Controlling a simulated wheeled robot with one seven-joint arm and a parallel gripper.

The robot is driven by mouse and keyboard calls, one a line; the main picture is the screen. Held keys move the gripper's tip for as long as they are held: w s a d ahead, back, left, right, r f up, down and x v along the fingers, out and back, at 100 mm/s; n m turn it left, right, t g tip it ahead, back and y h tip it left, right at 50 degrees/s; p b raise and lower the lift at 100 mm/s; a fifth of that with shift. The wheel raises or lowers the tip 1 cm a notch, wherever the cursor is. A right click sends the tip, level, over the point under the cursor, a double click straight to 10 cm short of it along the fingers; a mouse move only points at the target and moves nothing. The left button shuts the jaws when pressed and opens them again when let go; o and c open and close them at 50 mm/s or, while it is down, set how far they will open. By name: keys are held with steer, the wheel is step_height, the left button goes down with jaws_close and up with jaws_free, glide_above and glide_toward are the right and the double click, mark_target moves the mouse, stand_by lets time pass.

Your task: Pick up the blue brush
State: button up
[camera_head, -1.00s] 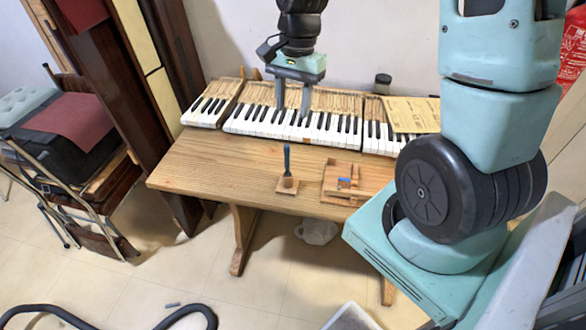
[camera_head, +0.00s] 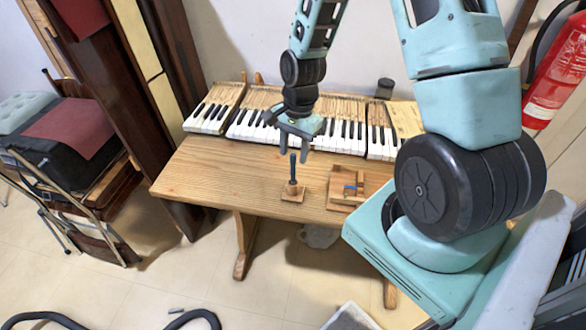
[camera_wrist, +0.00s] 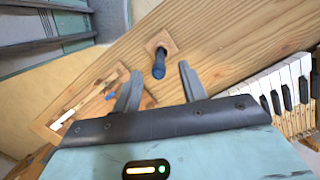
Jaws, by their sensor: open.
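The blue brush (camera_head: 293,168) stands upright in a small square wooden holder (camera_head: 293,194) near the front edge of the wooden table. In the wrist view the brush (camera_wrist: 159,66) points up toward the camera, with its holder (camera_wrist: 161,41) behind it. My gripper (camera_head: 293,150) is open and empty, just above and behind the top of the brush in the head view. In the wrist view my gripper (camera_wrist: 157,72) has its two fingers apart, with the brush top showing between them; I cannot tell how far below the fingertips it is.
A wooden tray (camera_head: 336,201) with small parts sits right of the brush. Piano key sections (camera_head: 345,137) line the back of the table (camera_head: 210,175). The table's left part is clear. A fire extinguisher (camera_head: 560,70) hangs at the right.

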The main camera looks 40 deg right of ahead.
steer(key=p, duration=0.1)
glide_above(292, 180)
steer(key=shift+w+d+f, duration=0.1)
steer(key=shift+d+f, duration=0.05)
steer(key=shift+f, duration=2.25)
jaws_close()
